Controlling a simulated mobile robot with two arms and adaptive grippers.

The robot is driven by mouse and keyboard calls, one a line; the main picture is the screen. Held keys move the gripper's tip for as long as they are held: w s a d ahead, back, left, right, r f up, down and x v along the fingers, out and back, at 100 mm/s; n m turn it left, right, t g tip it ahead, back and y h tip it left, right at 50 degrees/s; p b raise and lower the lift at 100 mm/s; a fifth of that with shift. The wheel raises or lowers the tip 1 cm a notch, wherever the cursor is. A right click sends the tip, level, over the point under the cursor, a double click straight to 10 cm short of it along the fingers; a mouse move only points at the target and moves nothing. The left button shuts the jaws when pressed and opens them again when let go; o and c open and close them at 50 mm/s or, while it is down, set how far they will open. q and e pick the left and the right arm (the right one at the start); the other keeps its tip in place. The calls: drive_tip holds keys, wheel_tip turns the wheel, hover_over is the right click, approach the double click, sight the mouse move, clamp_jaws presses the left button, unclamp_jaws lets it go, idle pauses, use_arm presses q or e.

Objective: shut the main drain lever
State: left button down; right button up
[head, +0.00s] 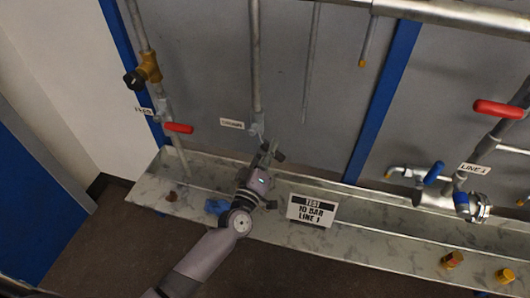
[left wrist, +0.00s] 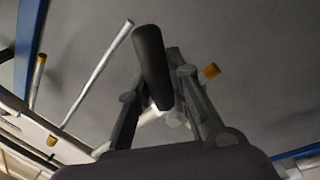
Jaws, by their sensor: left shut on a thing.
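The main drain lever shows in the left wrist view as a black grip (left wrist: 152,62) standing between the fingers of my left gripper (left wrist: 160,98). In the head view my left gripper (head: 268,152) is at the low end of a vertical grey pipe (head: 256,60), beside a small white label (head: 232,124) too blurred to read surely. The gripper is shut on the lever and hides most of it and the valve in the head view. My right gripper is in neither view.
A metal trough (head: 390,235) runs below the pipes, with a "TEST 10 BAR LINE 1" sign (head: 312,211) and a blue cloth-like item (head: 216,206). Red levers stand at left (head: 179,128) and right (head: 498,109). A blue-handled valve (head: 434,172) is at right.

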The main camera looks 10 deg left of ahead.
use_arm(q)
drive_tip(key=n, duration=0.1)
drive_tip(key=r+n, duration=0.1)
drive_tip(key=n, duration=0.1)
drive_tip(key=d+r+n+y, duration=0.1)
drive_tip(key=n, duration=0.1)
drive_tip(key=shift+r+t, duration=0.1)
drive_tip(key=shift+t, duration=0.2)
drive_tip(key=shift+d+r+n+y, duration=0.1)
drive_tip(key=shift+r+n+y, duration=0.25)
drive_tip(key=shift+n, duration=0.55)
drive_tip(key=shift+r+n+y, duration=0.25)
drive_tip(key=shift+r+n, duration=0.15)
drive_tip(key=shift+n, duration=0.5)
drive_tip(key=shift+r, duration=0.1)
drive_tip(key=c, duration=1.5)
unclamp_jaws()
drive_tip(key=shift+o, duration=0.2)
drive_tip(key=shift+s, duration=0.1)
drive_tip(key=s+f, duration=0.2)
drive_tip(key=s, duration=0.9)
drive_tip(key=shift+s+a+f, duration=0.15)
drive_tip(key=shift+s+a, duration=0.05)
drive_tip(key=shift+s, duration=0.15)
